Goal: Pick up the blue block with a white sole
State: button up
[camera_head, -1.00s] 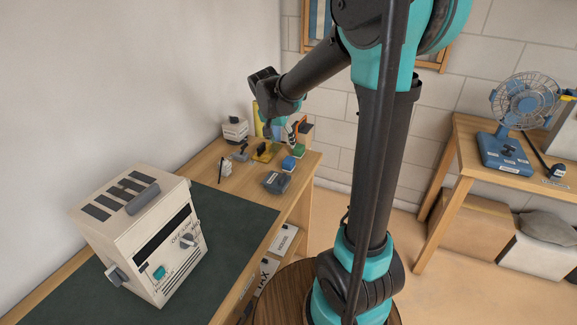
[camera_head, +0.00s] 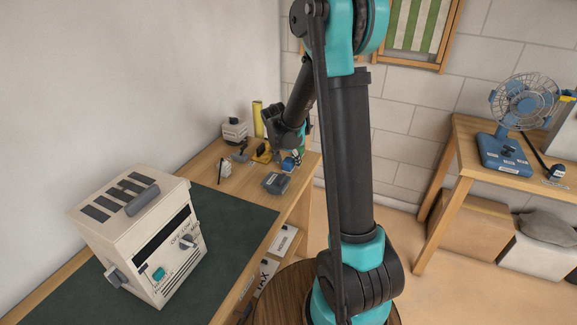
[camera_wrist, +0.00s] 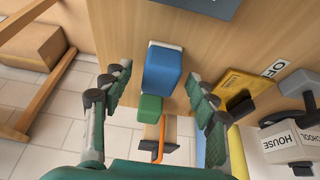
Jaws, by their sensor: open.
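The blue block (camera_wrist: 164,68) with a pale strip along its edge lies on the wooden table in the wrist view, between the fingers of my gripper (camera_wrist: 158,84). The fingers are spread wide, one on each side, with gaps to the block. A green block (camera_wrist: 150,107) sits right beside its near end, also between the fingers. In the head view my gripper (camera_head: 291,151) hangs over the table's far right corner, and the blue block (camera_head: 289,163) shows just below it, partly hidden.
A dark grey-blue box (camera_head: 277,183) lies close in front. A yellow tool (camera_wrist: 239,83), a block marked HOUSE (camera_wrist: 286,142) and an orange-handled thing (camera_wrist: 159,141) are near the gripper. The cream cabinet (camera_head: 145,235) stands on the green mat (camera_head: 235,250). The table edge is close.

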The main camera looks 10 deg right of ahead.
aim_at(289, 160)
jog(key=shift+x, duration=0.85)
jog(key=c, duration=0.9)
jog(key=shift+r, duration=0.2)
jog(key=shift+c, duration=0.2)
notch_tip(289, 160, up, 20)
jog(key=shift+f, duration=0.15)
